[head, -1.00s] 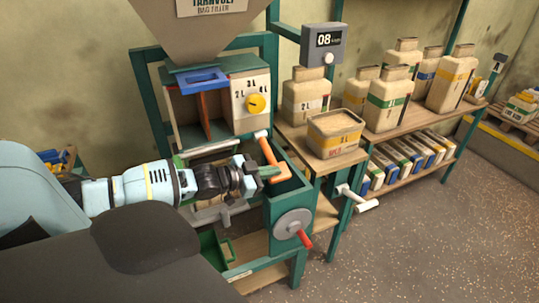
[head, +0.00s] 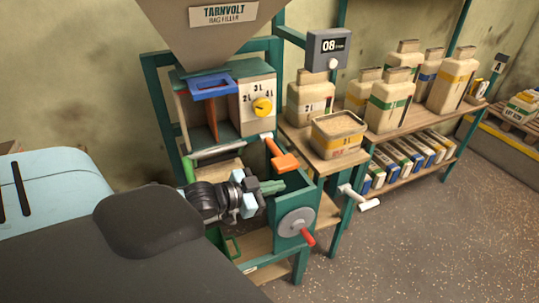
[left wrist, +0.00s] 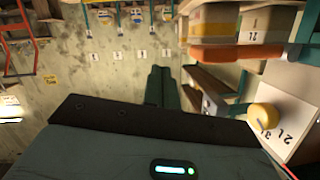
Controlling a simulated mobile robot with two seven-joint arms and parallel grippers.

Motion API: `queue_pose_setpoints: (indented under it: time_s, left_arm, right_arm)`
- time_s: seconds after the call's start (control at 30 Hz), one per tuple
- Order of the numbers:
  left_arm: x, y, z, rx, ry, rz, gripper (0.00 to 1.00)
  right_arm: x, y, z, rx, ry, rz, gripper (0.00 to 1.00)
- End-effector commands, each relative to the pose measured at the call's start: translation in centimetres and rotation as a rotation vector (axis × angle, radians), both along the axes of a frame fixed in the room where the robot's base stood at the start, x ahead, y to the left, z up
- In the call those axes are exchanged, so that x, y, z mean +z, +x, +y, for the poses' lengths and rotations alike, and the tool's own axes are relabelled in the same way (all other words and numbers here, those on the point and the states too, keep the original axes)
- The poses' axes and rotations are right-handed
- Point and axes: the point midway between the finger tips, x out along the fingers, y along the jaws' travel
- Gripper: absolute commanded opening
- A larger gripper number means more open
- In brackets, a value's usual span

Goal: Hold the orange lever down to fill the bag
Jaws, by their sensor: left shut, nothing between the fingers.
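The orange lever (head: 285,161) sticks out from the right side of the filler, below its yellow knob (head: 263,106), with its handle sloping down to the right. My left gripper (head: 272,187) is shut and empty, just below and left of the lever's handle, over the green box under the filler. They look apart. In the left wrist view, the shut fingers (left wrist: 162,88) point ahead, and an orange bar (left wrist: 222,53) that looks like the lever is to their right. No bag shows clearly under the filler. My right gripper is out of view.
A crank wheel (head: 296,224) with a red handle is on the green box's front. A display reading 08 (head: 328,48) stands behind the side table. Several closed bags stand on the shelf (head: 425,120) to the right. The floor at the right is clear.

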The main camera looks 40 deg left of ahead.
Motion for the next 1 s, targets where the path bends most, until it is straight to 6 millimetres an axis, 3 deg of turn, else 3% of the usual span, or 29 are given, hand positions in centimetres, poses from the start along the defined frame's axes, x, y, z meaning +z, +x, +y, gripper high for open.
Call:
queue_pose_setpoints:
  time_s: [0.2,0.4,1.0]
  left_arm:
    - [0.4,-3.0,-2.2,0.002,-0.002,0.0,0.0]
    - [0.5,-4.6,-3.5,0.001,0.001,0.0,0.0]
    - [0.6,-4.9,-3.7,0.001,0.002,0.0,0.0]
  right_arm:
    - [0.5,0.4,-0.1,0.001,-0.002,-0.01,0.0]
    - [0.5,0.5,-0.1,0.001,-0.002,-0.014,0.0]
    - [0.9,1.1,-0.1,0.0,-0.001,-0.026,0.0]
